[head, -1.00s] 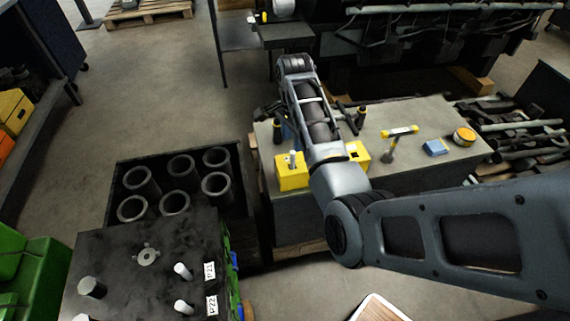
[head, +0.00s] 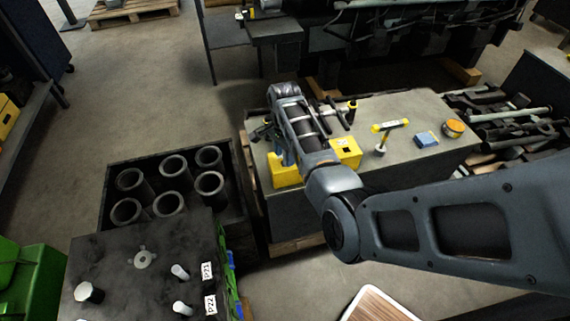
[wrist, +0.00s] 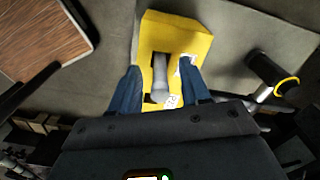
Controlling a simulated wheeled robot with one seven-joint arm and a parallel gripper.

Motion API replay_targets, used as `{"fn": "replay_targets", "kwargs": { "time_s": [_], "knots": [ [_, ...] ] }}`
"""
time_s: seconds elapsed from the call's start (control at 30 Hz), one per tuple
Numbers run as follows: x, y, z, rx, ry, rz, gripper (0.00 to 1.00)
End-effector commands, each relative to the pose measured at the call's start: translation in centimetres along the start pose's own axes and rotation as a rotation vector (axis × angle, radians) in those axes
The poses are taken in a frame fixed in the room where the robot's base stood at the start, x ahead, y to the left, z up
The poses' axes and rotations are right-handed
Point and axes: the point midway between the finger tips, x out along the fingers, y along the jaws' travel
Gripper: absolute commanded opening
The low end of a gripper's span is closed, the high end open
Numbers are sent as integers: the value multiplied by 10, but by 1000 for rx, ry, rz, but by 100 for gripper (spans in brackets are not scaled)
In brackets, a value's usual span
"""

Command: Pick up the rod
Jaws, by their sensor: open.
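The rod (wrist: 160,75) is a short grey shaft standing in the slot of a yellow holder block (wrist: 190,42), with a small white label on the block. In the wrist view it lies between the two blue fingers of my gripper (wrist: 165,92), which are open on either side of it. I cannot tell whether either finger touches it. In the head view my gripper (head: 285,157) is at the left yellow block (head: 285,178) on the grey bench, and my arm hides the rod there.
A second yellow block (head: 346,152) stands close to the right on the bench (head: 420,105). A black-handled tool (wrist: 270,72), a yellow-and-black hammer-like tool (head: 388,127), a blue box (head: 427,139) and an orange tin (head: 453,128) are also there. A crate of cylinder liners (head: 232,207) stands left.

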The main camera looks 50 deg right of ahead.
Motion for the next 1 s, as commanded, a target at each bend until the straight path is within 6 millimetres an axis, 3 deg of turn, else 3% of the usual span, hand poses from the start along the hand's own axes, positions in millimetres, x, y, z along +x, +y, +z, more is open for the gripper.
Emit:
{"fn": "replay_targets", "kwargs": {
  "time_s": [0.5, 1.0],
  "knots": [
    [0, 0, 0, 0, 0, 0, 0],
    [-6, -1, 0, -1, 1, -1, 0]
  ]
}}
